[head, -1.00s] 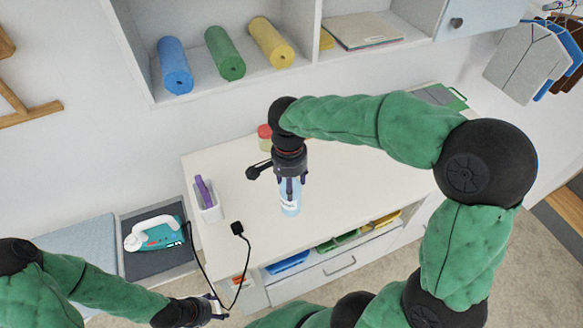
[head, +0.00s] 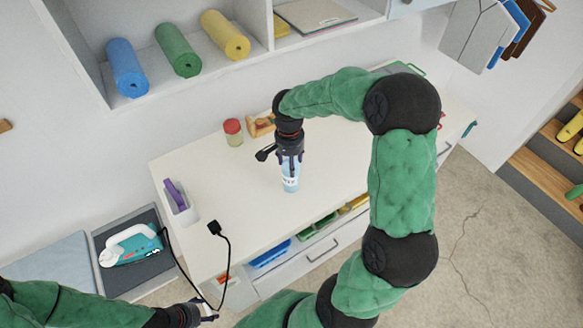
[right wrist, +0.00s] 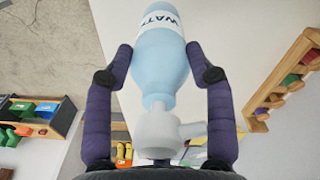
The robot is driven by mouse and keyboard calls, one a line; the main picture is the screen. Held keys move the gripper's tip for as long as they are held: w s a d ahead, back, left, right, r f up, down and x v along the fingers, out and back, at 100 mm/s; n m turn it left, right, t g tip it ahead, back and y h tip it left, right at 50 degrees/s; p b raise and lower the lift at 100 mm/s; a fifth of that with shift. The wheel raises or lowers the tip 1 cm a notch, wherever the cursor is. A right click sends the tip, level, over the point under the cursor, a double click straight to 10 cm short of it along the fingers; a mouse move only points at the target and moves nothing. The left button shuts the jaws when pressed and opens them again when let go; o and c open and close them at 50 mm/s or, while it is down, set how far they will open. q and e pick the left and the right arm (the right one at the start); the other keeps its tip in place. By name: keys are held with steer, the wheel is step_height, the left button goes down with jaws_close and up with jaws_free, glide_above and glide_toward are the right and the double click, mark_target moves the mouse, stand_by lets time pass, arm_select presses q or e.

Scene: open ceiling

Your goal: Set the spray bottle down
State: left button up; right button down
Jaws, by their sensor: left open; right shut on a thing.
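The spray bottle (head: 291,180) is light blue with a white label, and stands upright in the grasp of my right gripper (head: 290,163) over the white tabletop. The right wrist view shows the bottle (right wrist: 163,60) with its grey spray head (right wrist: 158,132) between the two purple fingers of the right gripper (right wrist: 163,66). I cannot tell whether its base touches the table. My left gripper (head: 207,312) is open at the bottom edge of the head view, partly cut off, near a black cord.
The white table (head: 235,180) has much clear top. A holder (head: 180,212) with a purple item stands at its left end, near a black plug (head: 214,228). A red-lidded jar (head: 233,132) and a wooden item (head: 261,124) stand behind the bottle. A steam iron (head: 132,246) lies at left.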

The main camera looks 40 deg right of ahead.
steer(key=f, duration=0.3)
steer(key=shift+w+d+f, duration=0.1)
steer(key=shift+d+f, duration=0.15)
steer(key=shift+f, duration=0.05)
steer(key=shift+f+b, duration=0.2)
steer(key=shift+b, duration=0.1)
steer(key=shift+c, duration=2.1)
jaws_free()
steer(key=shift+r, duration=0.15)
step_height(320, 180, up, 12)
steer(key=shift+a+r+p, duration=0.1)
steer(key=shift+a+p, duration=0.05)
steer(key=shift+p, duration=0.6)
